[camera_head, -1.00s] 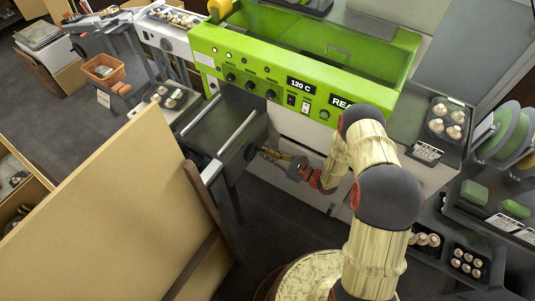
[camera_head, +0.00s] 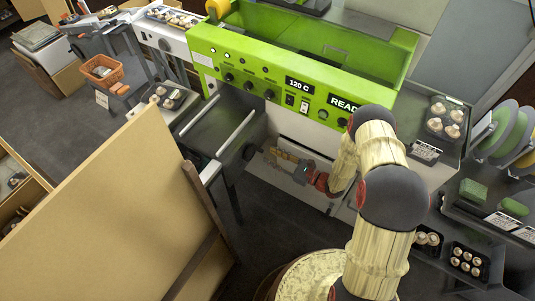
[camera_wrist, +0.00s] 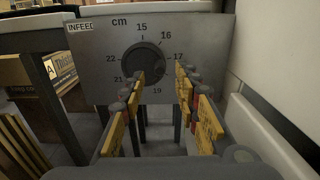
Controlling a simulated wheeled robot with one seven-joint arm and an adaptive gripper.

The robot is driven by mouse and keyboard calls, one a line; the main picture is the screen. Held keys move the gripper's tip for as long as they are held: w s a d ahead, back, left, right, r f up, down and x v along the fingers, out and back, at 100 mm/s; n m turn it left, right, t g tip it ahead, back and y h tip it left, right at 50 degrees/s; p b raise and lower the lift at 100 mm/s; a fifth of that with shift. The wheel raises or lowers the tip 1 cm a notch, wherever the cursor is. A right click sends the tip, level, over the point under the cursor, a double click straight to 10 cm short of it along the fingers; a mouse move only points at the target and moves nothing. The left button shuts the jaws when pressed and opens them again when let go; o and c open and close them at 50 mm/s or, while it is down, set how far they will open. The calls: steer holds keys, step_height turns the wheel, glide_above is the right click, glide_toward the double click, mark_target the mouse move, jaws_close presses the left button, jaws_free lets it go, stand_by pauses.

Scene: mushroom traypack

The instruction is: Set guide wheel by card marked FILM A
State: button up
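The guide wheel is a dark round knob (camera_wrist: 143,63) on a grey INFEED plate with a centimetre scale of roughly 15 to 22. Its pointer mark is too dark to read. The left finger overlaps the knob's lower edge in the wrist view; contact cannot be told. In the head view my gripper (camera_head: 275,158) is just right of the knob. A printed card (camera_head: 425,151) lies by the right-hand mushroom tray, its text unclear.
The green machine (camera_head: 300,60) shows 120 C and READY. Film rolls (camera_head: 505,135) and more cards (camera_head: 502,221) are at the right. A large tan board (camera_head: 105,215) stands at the front left. A pale wall (camera_wrist: 275,75) is close on the right in the wrist view.

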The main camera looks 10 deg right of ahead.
steer(key=v, duration=0.8)
steer(key=shift+s+d, duration=0.3)
